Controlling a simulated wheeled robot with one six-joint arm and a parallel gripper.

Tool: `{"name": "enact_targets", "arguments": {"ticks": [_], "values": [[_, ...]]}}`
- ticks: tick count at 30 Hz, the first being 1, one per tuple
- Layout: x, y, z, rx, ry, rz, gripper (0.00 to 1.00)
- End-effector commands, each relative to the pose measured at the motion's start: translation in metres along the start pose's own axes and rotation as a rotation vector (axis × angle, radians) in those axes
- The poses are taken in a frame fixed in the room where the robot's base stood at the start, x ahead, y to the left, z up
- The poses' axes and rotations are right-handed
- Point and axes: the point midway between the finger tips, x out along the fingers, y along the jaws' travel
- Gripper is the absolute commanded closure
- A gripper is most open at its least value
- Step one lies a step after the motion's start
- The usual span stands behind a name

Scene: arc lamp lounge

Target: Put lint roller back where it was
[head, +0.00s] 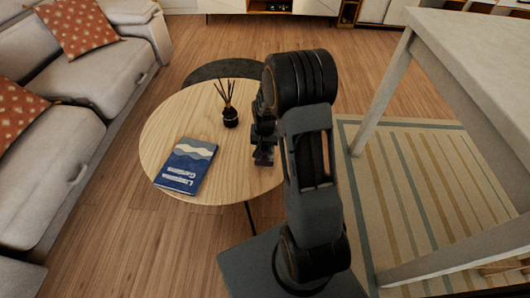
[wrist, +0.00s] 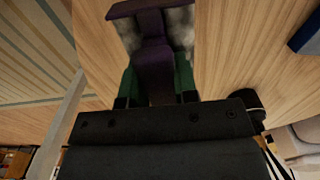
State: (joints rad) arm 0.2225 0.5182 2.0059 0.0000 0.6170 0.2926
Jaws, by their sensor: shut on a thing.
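My gripper (wrist: 157,84) is shut on the lint roller (wrist: 152,50), which shows in the wrist view as a dark purple body with pale grey patches beside it. The green finger pads press it from both sides. In the head view my gripper (head: 264,152) is over the right part of the round wooden table (head: 215,160). There the lint roller cannot be made out behind the dark gripper and arm. I cannot tell whether it touches the tabletop.
A blue book (head: 186,165) lies at the table's front left. A dark reed diffuser (head: 230,117) stands close to the left of my gripper. A grey sofa (head: 60,130) is at left, a tall pale table (head: 480,70) at right over a striped rug (head: 400,190).

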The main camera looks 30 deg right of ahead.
Motion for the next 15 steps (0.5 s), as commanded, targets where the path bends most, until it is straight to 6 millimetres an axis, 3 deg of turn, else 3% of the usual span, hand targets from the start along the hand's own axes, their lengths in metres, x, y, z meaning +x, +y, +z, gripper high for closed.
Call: {"name": "enact_targets", "arguments": {"ticks": [6, 15], "values": [[0.032, 0.001, -0.002, 0.000, -0.003, 0.001, 0.98], [0.034, 0.001, -0.003, -0.001, 0.000, 0.000, 0.98]]}}
